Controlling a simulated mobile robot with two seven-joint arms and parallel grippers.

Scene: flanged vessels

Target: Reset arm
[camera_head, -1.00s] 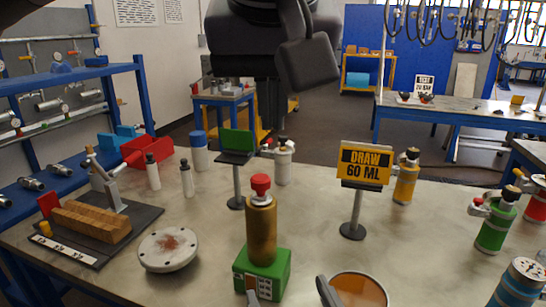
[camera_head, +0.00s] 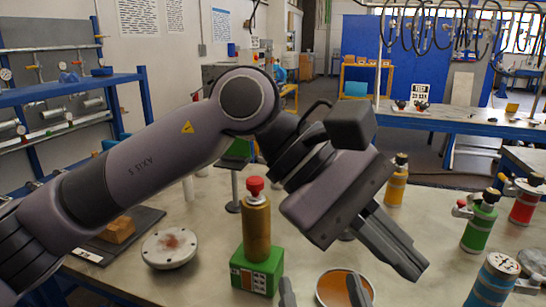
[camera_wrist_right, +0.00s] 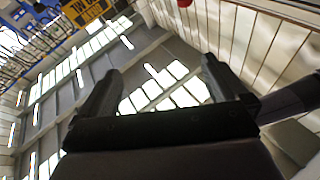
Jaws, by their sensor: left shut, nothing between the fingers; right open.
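My left arm crosses the head view from the left. Its gripper (camera_head: 415,268) is shut and empty, pointing down and right above the table's right half. My right gripper (camera_head: 321,286) shows only its two fingertips at the bottom edge of the head view, apart and on either side of an orange-filled round dish (camera_head: 332,290). In the right wrist view its fingers (camera_wrist_right: 160,85) are open with nothing between them, against a tilted background of bright windows and wall panels.
A brass cylinder with a red cap (camera_head: 256,225) stands on a green block (camera_head: 257,272). A pale flanged disc (camera_head: 169,248) lies to its left. Yellow (camera_head: 397,182), green (camera_head: 479,225) and red (camera_head: 524,203) canisters stand at right, with a blue one (camera_head: 491,282) nearer.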

